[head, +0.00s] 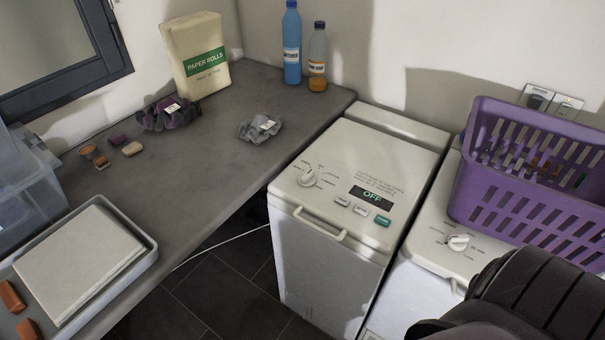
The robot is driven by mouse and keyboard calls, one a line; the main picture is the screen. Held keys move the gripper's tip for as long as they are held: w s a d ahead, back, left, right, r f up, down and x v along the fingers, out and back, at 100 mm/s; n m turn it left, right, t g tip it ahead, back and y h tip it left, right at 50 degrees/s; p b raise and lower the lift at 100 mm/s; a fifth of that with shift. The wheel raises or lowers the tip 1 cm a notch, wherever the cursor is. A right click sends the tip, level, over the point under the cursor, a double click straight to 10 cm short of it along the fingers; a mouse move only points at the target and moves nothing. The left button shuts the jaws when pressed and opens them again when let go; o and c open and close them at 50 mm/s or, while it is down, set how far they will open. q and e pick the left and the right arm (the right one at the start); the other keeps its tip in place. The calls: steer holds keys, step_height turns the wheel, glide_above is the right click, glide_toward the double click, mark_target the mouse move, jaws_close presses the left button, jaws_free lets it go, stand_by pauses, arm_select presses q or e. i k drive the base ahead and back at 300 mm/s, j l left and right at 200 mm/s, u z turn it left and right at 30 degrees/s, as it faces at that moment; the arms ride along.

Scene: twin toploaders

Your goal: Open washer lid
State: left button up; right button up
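Two white top-loading washers stand side by side. The left washer (335,262) has its lid (345,170) down, with a knob, a display reading OFF, several buttons and a handle bar (320,226) at the front edge. The right washer (425,262) also has its top down, with a knob (458,242) and a partly hidden front handle; a purple basket covers much of it. A dark part of my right arm covers the lower right corner and hides some of the right washer. Neither gripper's fingers show in the head view.
The purple basket (535,212) sits on the right washer. A grey counter (215,150) to the left bears a paper rolls pack (197,58), two bottles (291,45), crumpled items (260,128) and a tray (150,262). Dark floor lies open before the left washer.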

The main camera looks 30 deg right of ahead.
mark_target(387, 175)
steer(key=z, duration=1.1)
steer(key=i+l, duration=0.1)
steer(key=i, duration=0.2)
